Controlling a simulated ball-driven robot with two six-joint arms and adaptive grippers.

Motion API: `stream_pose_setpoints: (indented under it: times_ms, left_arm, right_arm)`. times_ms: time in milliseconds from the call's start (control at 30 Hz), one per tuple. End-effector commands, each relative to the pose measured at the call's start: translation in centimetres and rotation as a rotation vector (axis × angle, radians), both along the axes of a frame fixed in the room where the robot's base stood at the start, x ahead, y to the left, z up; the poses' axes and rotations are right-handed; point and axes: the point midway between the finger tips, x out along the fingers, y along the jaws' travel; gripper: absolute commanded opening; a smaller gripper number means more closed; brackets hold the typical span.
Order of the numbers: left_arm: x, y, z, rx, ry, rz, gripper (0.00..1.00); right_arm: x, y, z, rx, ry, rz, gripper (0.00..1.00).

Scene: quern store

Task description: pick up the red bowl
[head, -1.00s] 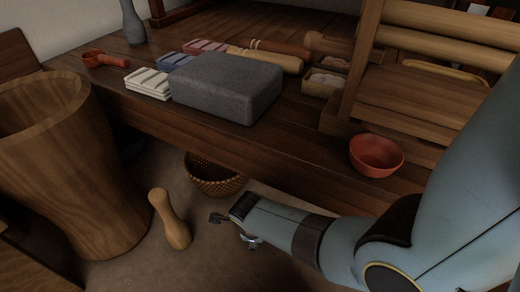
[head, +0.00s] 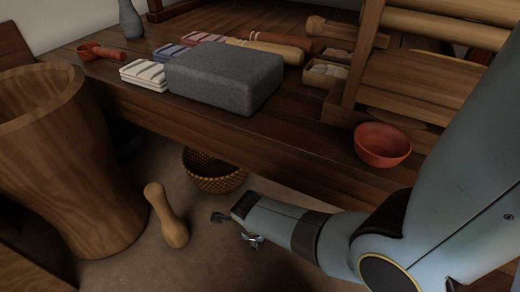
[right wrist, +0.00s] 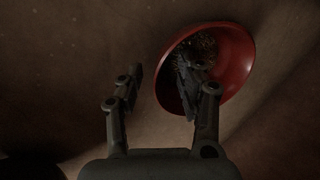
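The red bowl (head: 383,145) stands upright on the dark wooden bench at the right, by the front edge, and looks empty. My right gripper (head: 236,229) is in front of the bench, left of the bowl and apart from it, over the floor. Its two fingers are spread, with nothing seen between them; the right wrist view (right wrist: 157,80) shows this too. In that view a round red bowl-like thing (right wrist: 238,62) lies behind the right finger, with a dark woven-looking patch inside. I cannot tell whether it is the same bowl. My left gripper is not in view.
A grey stone block (head: 225,80) is on the bench (head: 300,150), with a wooden rack (head: 410,85) behind the bowl. A wicker basket (head: 213,175), a wooden pestle (head: 168,220) and a large wooden tub (head: 75,170) are on the floor. Bench around the bowl's left is clear.

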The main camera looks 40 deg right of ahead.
Motion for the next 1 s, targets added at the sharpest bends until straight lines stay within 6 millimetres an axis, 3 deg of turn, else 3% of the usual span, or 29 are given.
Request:
stream_pose_setpoints:
  times_ms: [67, 367, 1000]
  left_arm:
    - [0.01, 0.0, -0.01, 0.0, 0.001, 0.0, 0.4]
    - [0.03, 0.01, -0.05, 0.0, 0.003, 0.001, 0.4]
    - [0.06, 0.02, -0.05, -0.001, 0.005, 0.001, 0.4]
  right_arm:
    - [0.02, -0.01, 0.03, 0.0, 0.0, 0.0, 0.37]
    - [0.02, 0.0, 0.02, 0.0, 0.0, 0.0, 0.0]
    - [0.02, -0.05, 0.07, -0.001, -0.001, 0.001, 0.0]
